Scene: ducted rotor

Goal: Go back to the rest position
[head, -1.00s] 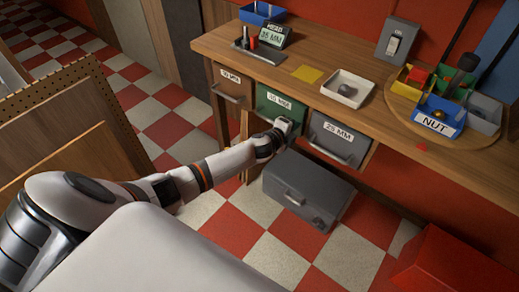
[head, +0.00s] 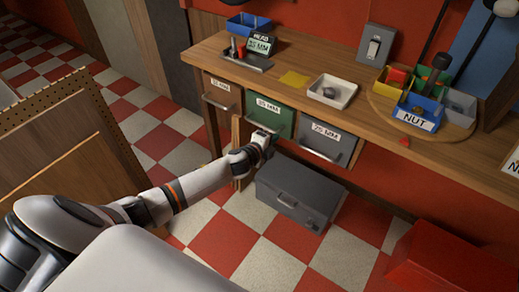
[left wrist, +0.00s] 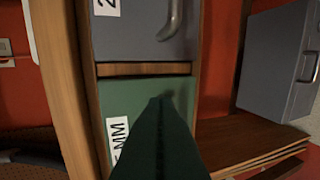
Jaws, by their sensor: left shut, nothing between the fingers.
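My left gripper (head: 268,141) is at the end of my outstretched left arm, just below and in front of the green drawer (head: 284,121). Its fingers are shut and empty. In the left wrist view the dark fingers (left wrist: 160,112) overlap the green drawer front (left wrist: 150,91); a gap to it is hard to judge. The green drawer looks closed, and its handle is mostly hidden. My right gripper is not in view.
A brown drawer (head: 222,97) and a grey drawer (head: 327,138) flank the green one under the bench (head: 212,54). A grey box (head: 298,192) stands on the floor below. A pegboard panel (head: 62,158) is at the left, a red box (head: 445,262) at lower right.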

